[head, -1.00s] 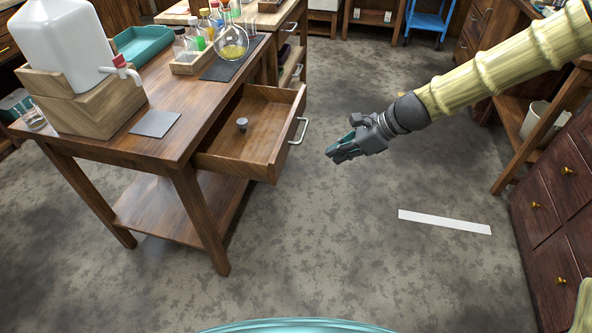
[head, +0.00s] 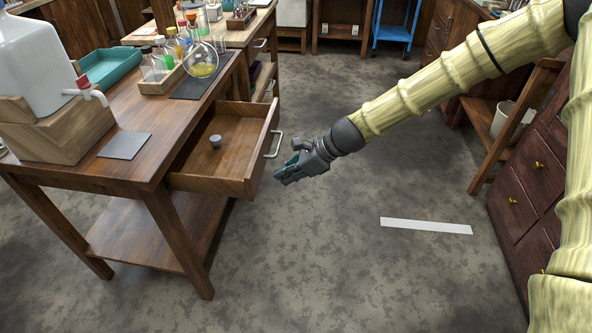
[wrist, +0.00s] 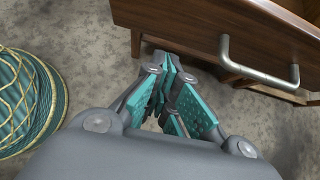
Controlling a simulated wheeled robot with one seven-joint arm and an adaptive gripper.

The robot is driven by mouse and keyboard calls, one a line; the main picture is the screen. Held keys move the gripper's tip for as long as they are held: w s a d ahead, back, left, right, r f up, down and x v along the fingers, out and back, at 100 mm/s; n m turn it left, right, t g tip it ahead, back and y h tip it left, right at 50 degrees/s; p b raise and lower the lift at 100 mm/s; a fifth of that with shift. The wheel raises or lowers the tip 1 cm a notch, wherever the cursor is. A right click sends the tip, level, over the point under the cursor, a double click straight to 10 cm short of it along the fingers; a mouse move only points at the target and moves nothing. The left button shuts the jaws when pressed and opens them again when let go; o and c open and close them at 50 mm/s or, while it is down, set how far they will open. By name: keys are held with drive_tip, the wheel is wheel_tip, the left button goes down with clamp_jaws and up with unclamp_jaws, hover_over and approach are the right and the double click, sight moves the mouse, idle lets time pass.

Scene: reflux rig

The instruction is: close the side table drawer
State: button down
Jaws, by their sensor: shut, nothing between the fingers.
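The side table (head: 150,175) is dark wood and stands at the left in the head view. Its drawer (head: 232,160) is pulled well out to the right, with a small grey knob-like object (head: 215,141) inside. The drawer's metal handle (head: 276,145) is on its front; it also shows at the upper right of the wrist view (wrist: 256,68). My gripper (head: 281,176) is shut and empty, just right of the drawer front near the handle's lower end. In the wrist view the fingertips (wrist: 172,75) sit below and left of the handle, apart from it.
A white jug (head: 38,55) on a wooden stand, a teal tray (head: 110,67) and a round flask (head: 200,62) stand on the tabletop. A teal, gold-netted round thing (wrist: 28,100) is at the wrist view's left. Floor right of the drawer is clear except a white strip (head: 427,226).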

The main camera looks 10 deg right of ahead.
drive_tip(key=shift+w+a+r, duration=0.1)
drive_tip(key=shift+w+a, duration=0.15)
drive_tip(key=shift+a, duration=0.65)
drive_tip(key=shift+w+a, duration=0.25)
drive_tip(key=shift+a, duration=0.65)
